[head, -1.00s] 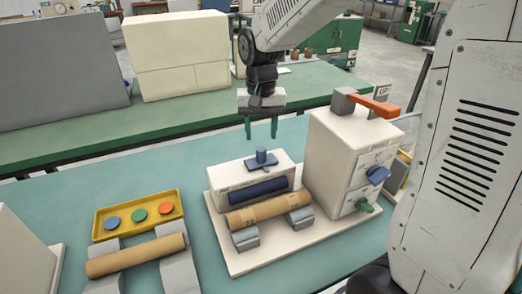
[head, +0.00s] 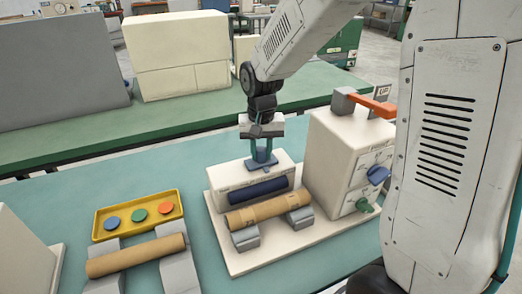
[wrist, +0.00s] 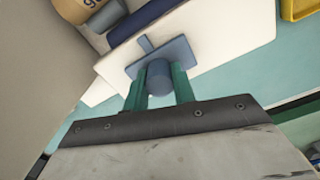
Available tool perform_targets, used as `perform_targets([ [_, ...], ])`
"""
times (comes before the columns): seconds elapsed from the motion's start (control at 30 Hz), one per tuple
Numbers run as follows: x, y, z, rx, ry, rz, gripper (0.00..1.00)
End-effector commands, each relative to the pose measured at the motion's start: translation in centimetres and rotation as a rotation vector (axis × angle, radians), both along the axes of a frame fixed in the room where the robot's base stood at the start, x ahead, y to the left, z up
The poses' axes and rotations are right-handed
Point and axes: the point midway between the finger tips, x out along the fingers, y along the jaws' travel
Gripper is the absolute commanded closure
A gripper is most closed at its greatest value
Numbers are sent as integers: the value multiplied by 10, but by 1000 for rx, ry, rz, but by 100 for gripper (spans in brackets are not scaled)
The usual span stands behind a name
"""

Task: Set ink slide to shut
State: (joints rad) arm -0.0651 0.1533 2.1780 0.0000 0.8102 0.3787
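The ink slide is a blue plate with an upright round knob (head: 262,156) on top of a low white box (head: 226,178). A dark blue roller (head: 258,189) lies along the box's front. My gripper (head: 262,152) points down over the box, its green fingers on both sides of the knob. In the wrist view the fingers flank the blue knob (wrist: 160,82) and appear to touch it on both sides. The plate (wrist: 180,52) shows beyond the fingers with a small pointer bar. Any position marks for the slide are not readable.
A cardboard tube (head: 268,212) rests on grey supports before the box. A tall white cabinet (head: 335,160) with an orange handle (head: 372,105), blue knob and green knob stands close on the right. A yellow tray (head: 110,229) with coloured discs and another tube (head: 135,256) lie left.

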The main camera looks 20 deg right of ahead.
Motion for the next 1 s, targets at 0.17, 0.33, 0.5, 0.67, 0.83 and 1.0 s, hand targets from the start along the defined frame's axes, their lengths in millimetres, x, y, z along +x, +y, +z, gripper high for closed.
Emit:
perform_targets([
  [0.17,0,11,0,0,0,4,100],
  [0.33,0,45,0,0,0,7,100],
  [0.5,0,64,1,0,0,2,100],
  [0.67,0,67,1,2,-1,2,100],
  [0.83,0,69,1,3,-1,4,63],
  [1.0,0,65,1,2,-1,0,52],
])
